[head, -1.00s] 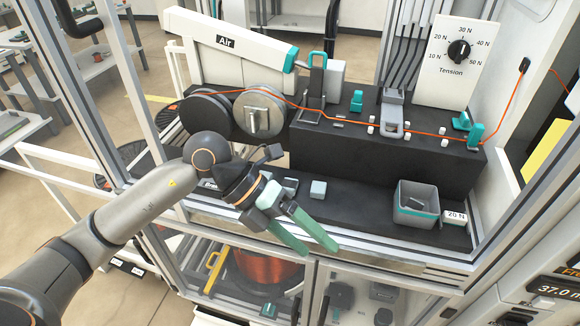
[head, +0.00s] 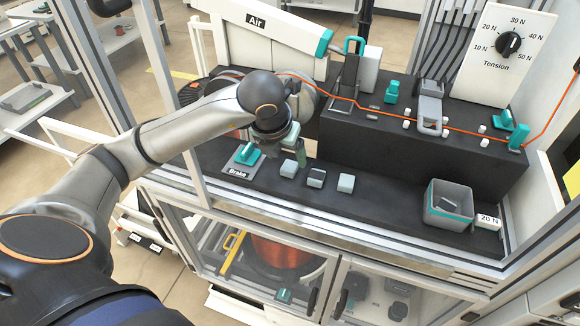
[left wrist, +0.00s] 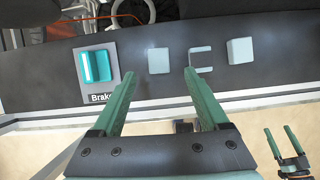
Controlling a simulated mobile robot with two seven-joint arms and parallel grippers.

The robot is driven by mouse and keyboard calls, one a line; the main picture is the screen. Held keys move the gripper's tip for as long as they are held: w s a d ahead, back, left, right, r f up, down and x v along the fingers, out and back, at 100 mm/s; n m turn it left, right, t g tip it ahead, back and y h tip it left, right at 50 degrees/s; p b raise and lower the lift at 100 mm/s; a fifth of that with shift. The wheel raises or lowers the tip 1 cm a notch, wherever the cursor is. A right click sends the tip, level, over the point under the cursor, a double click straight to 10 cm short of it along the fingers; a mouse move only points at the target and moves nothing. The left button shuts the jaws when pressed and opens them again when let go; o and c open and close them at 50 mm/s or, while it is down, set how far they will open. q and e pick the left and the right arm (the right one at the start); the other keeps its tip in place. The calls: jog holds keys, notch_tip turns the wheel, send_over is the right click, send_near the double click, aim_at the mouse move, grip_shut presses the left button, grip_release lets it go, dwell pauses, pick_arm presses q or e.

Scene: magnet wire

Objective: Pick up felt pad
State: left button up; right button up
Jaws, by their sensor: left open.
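Three small pads or blocks lie in a row on the black lower shelf. The left one is pale grey-green (head: 289,168), the middle one is dark with pale edges (head: 316,178), and the right one is pale (head: 346,183). I cannot tell by look which is felt. My left gripper (head: 301,158) points down behind the left pad, open and empty. In the left wrist view the left pad (left wrist: 158,60) appears between the open green fingertips (left wrist: 160,73), and the dark one (left wrist: 201,57) is by the right fingertip. My right gripper (left wrist: 278,129) shows small at lower right, fingers apart.
A teal brake switch on a grey plate (head: 243,159) is left of the pads. A grey bin (head: 449,204) with a dark item inside and a 20 N block (head: 487,222) stand at right. A raised black step (head: 400,150) with orange wire rises behind.

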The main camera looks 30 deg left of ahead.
aim_at(289, 166)
pick_arm(q)
jog(key=shift+p+x, duration=0.55)
jog(key=shift+x, duration=2.2)
jog(key=shift+w+a+r, duration=0.1)
grip_shut()
